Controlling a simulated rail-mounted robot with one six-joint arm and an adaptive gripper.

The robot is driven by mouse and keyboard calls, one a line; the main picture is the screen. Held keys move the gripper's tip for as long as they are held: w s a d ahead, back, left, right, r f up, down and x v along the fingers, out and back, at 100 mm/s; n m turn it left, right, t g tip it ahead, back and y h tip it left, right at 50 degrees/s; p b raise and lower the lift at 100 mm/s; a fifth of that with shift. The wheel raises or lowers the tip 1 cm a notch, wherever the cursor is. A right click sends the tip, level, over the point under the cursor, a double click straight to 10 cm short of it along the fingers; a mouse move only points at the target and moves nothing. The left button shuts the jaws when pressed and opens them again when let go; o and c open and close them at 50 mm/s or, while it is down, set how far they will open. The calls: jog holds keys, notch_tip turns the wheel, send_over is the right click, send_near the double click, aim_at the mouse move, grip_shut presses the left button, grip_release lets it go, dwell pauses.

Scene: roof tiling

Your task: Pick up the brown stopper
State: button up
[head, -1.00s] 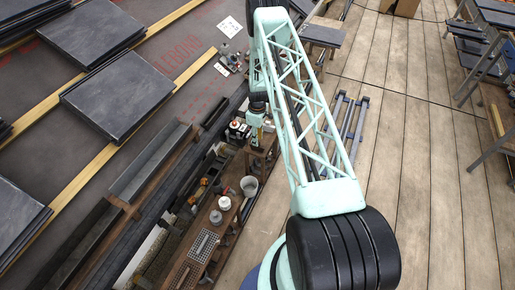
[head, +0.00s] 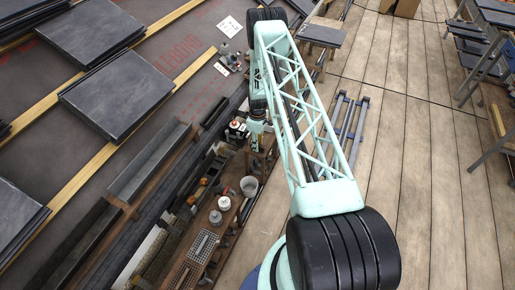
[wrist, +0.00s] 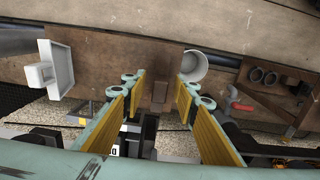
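In the wrist view a small brown block (wrist: 159,94), which looks like the brown stopper, sits on or against the brown wooden board between my fingers. My gripper (wrist: 160,80) is open, with one yellow-padded finger on each side of the block and a gap on both sides. I cannot tell how far below the fingertips the block is. In the head view my gripper (head: 256,143) hangs over the far part of the wooden bench (head: 228,230); the stopper cannot be made out there.
A white cup (wrist: 194,66) stands close to the right finger in the wrist view. A white object (wrist: 60,72) lies left, and a red-handled tool (wrist: 241,105) right. In the head view, a white bucket (head: 249,186) and a perforated block (head: 202,245) occupy the bench.

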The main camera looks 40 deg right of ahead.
jog(key=shift+c, duration=0.8)
jog(key=c, duration=0.7)
jog(key=shift+r, duration=0.15)
jog(key=shift+r+p, duration=0.35)
jog(key=shift+r, duration=1.2)
jog(key=shift+s+a+r, duration=0.15)
jog(key=shift+s+a, duration=0.05)
jog(key=shift+s, duration=0.05)
jog(key=s+a+r+p, duration=0.1)
jog(key=s+a+p, duration=0.1)
jog(key=s+a, duration=0.7)
jog(key=s, duration=0.3)
jog(key=shift+s+r, duration=0.2)
jog(key=shift+s, duration=0.05)
jog(key=shift+w, duration=0.1)
